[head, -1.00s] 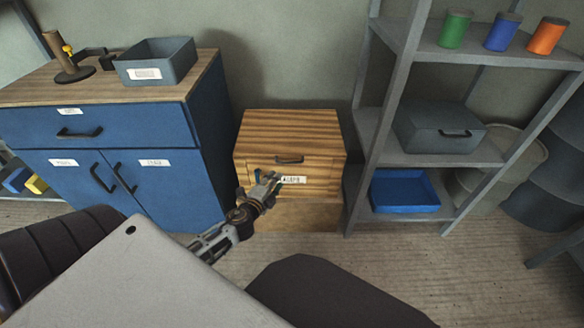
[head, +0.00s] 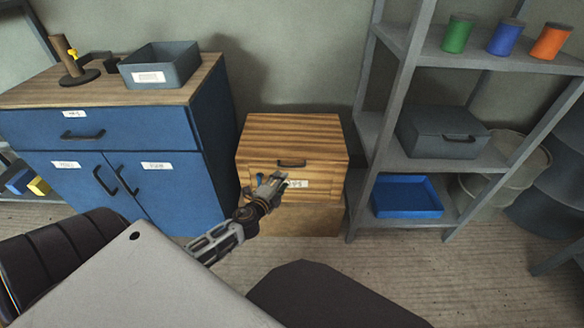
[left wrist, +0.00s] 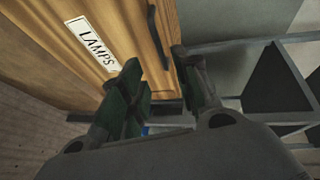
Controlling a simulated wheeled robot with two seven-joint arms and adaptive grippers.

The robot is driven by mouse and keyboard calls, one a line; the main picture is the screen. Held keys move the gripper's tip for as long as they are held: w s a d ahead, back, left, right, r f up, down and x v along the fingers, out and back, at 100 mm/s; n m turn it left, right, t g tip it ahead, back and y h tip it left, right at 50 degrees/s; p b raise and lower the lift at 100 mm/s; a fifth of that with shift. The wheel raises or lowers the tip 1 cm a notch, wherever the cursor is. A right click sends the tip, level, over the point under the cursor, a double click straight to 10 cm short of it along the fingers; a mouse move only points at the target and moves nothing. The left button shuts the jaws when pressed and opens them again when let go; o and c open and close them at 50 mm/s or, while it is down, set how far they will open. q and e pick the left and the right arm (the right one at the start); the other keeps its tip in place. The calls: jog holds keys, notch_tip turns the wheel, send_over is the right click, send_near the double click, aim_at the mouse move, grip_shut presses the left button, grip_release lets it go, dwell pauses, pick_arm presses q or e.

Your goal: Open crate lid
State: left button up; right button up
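The wooden crate (head: 262,166) stands against the wall with its striped lid (head: 291,130) shut. A dark handle (head: 291,163) sits on its upper front, with a white label below. In the left wrist view the label (left wrist: 92,44) reads "LAMPS" and the handle (left wrist: 157,38) lies beyond the fingertips. My left gripper (head: 273,182) is in front of the crate, below and left of the handle, covering part of the label. In the left wrist view my left gripper (left wrist: 155,68) has its fingers apart with nothing between them. My right gripper is not in view.
A blue cabinet (head: 150,190) stands left of the crate, with a grey bin (head: 158,66) on top. A grey shelf rack (head: 385,110) stands close on the right, holding a blue tray (head: 405,196) and a grey case (head: 441,133). The wall is behind the crate.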

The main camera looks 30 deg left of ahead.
aim_at(291, 167)
pick_arm(q)
jog(key=shift+b+x, duration=0.75)
jog(key=shift+x, duration=4.85)
jog(key=shift+w, duration=0.15)
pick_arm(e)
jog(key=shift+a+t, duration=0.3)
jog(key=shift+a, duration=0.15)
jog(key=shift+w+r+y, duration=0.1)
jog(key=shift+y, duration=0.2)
